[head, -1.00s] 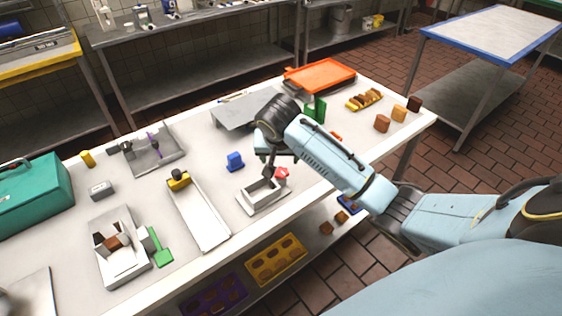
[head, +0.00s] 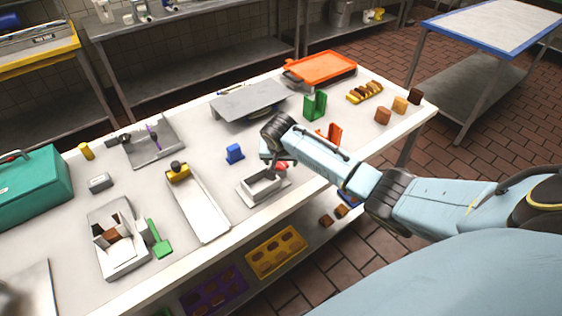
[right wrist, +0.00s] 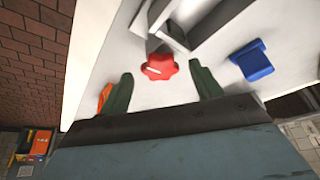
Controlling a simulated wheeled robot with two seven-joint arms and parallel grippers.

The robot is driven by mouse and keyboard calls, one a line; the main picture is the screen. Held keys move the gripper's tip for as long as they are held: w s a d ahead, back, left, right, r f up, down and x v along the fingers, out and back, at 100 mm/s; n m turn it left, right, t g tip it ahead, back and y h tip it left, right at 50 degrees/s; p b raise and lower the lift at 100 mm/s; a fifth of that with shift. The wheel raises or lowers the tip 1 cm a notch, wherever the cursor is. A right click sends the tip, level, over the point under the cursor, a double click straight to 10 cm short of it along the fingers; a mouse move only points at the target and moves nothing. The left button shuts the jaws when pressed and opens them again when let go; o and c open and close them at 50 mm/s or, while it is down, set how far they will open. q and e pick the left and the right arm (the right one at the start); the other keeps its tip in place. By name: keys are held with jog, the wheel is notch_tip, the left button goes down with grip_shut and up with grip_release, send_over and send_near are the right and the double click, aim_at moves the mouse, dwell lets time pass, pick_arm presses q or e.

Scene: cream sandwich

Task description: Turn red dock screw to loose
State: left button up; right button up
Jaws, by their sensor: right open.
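The red dock screw (right wrist: 160,67) is a lobed red knob with a white mark on top. It sits beside the grey-white dock (right wrist: 187,25), an open box on the table. In the head view the screw (head: 281,167) is partly hidden by my right gripper (head: 279,162), at the back right of the dock (head: 262,188). In the right wrist view my right gripper (right wrist: 163,87) is open, with one dark green finger on each side of the screw. Gaps show between both fingers and the screw, so it is not gripped. My left gripper is not in view.
A green holder (head: 315,106) and an orange piece (head: 331,134) stand near my right arm. The table's front edge (head: 290,208) is close to the dock.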

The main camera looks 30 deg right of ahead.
jog(key=shift+w+f, duration=0.1)
jog(key=shift+f, duration=0.05)
jog(key=c, duration=1)
jog(key=shift+o, duration=0.2)
